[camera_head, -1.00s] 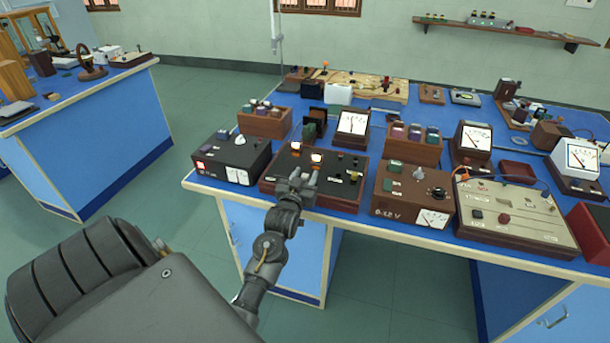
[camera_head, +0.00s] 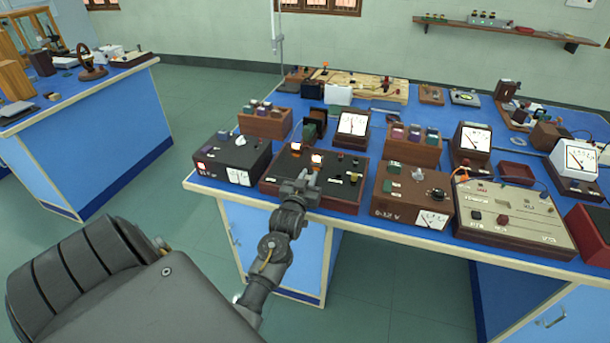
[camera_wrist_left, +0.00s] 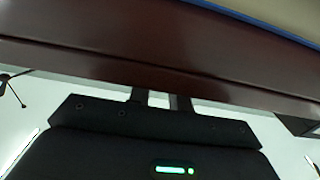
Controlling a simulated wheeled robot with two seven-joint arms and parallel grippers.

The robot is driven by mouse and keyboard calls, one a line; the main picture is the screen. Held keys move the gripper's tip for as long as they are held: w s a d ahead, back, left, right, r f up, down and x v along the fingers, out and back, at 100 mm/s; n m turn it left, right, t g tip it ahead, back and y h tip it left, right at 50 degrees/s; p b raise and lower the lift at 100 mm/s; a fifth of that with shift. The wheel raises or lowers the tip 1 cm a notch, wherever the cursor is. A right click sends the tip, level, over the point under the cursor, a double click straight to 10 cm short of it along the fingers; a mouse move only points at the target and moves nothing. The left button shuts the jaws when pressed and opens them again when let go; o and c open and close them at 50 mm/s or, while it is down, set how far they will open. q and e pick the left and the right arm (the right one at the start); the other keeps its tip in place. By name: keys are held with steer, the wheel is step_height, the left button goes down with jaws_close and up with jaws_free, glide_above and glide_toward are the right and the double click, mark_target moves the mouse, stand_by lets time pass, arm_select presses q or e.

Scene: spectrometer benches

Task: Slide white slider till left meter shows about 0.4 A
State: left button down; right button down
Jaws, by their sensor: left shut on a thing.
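My left gripper (camera_head: 303,180) is at the front of a dark-topped wooden control box (camera_head: 340,192) with two glowing lamps. It is shut on a small part there, which fits the white slider; the fingers and wrist hide it. In the left wrist view, the two fingers (camera_wrist_left: 160,98) reach up against the box's brown side (camera_wrist_left: 130,65), their tips out of sight. A white-faced dial meter (camera_head: 352,123) stands behind the box. A black unit (camera_head: 232,160) at its left has a small dial on its front. The needle readings are too small to tell. My right gripper is not in view.
A brown 0-12 V supply (camera_head: 408,203) stands close at the right, then a beige panel (camera_head: 515,215). Racks of coloured blocks and more meters stand behind. The blue bench's front edge is just below the gripper. Open floor lies left, before another bench (camera_head: 90,130).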

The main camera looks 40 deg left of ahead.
arm_select(q)
steer(key=shift+w+d, duration=0.1)
steer(key=c, duration=1.3)
jaws_free()
steer(key=shift+s+d, duration=0.1)
steer(key=shift+s, duration=0.25)
steer(key=b+v, duration=0.1)
steer(key=v, duration=0.9)
steer(key=shift+s+b, duration=0.1)
steer(key=shift+b, duration=0.2)
